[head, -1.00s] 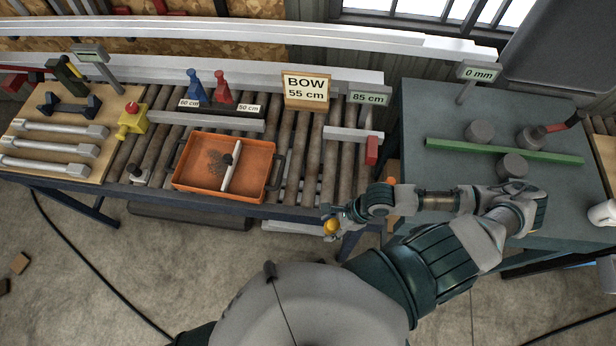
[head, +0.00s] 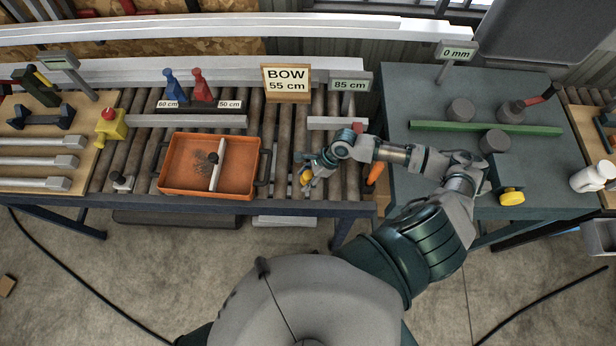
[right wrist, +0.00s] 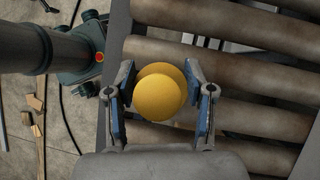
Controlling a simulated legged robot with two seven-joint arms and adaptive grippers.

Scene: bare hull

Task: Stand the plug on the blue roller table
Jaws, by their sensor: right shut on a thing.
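My right gripper (head: 308,170) is shut on a yellow plug (head: 306,179) over the right part of the roller table, close to its front edge. In the right wrist view, the plug (right wrist: 160,92) shows as a round yellow face between the two blue-padded fingers (right wrist: 161,105), with rollers behind it. Whether the plug touches the rollers I cannot tell. The roller table has a dark blue frame (head: 225,207) and brown rollers. My left gripper is not in view.
An orange tray (head: 256,182) stands left of my right gripper. A teal table (head: 420,85) at the right carries a green bar (head: 470,127), grey cylinders and another yellow round piece (head: 512,196).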

